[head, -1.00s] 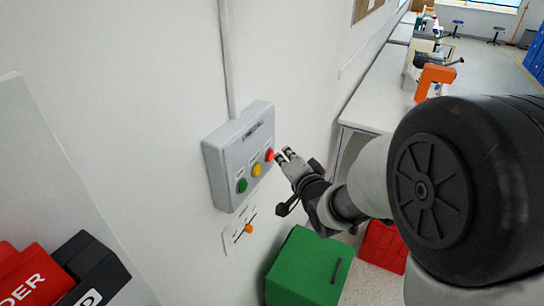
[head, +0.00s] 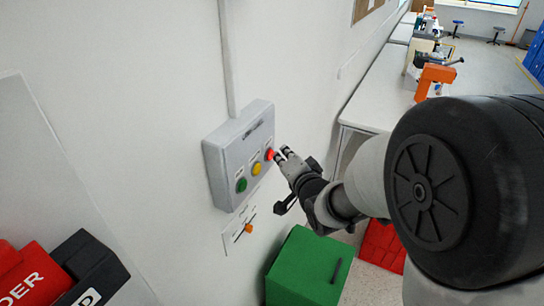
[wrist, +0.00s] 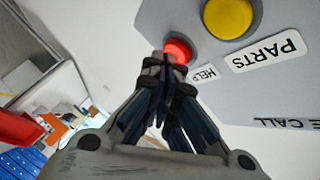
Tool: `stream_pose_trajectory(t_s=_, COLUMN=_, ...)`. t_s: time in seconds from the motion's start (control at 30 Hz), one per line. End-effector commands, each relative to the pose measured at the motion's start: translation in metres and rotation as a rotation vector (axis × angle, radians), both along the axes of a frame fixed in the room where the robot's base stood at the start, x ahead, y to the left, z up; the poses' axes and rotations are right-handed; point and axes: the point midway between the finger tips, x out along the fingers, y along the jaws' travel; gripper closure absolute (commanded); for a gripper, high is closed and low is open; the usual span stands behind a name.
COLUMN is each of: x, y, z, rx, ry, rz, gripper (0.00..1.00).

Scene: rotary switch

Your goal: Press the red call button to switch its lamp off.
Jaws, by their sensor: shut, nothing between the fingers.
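The grey call box (head: 226,151) is mounted on the white wall, with a green, a yellow and a red button in a slanting row. The red button (head: 269,154) is at the right end of the row. It also shows in the wrist view (wrist: 177,50), bright red, beside the label HELP. My gripper (head: 281,154) is shut and empty, its fingertips pointing at the red button from the right. In the wrist view the fingertips (wrist: 166,62) overlap the lower edge of the button; I cannot tell whether they touch it.
The yellow button (head: 257,168) and green button (head: 241,185) sit close by on the same box. An orange slider (head: 248,229) is on the wall below. A green box (head: 307,268) stands under my gripper. A workbench (head: 380,100) runs along the wall behind.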

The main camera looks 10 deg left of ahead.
Motion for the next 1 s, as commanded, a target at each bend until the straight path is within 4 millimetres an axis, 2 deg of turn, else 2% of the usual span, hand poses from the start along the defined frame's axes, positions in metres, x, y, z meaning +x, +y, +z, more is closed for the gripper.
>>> stream_pose_trajectory(t_s=0.4, x=0.002, y=0.003, z=0.001, rx=0.001, ry=-0.001, rz=0.0, gripper=1.0)
stream_pose_trajectory(t_s=1.0, x=-0.002, y=-0.008, z=0.0, rx=0.0, ry=-0.001, rz=-0.002, gripper=1.0)
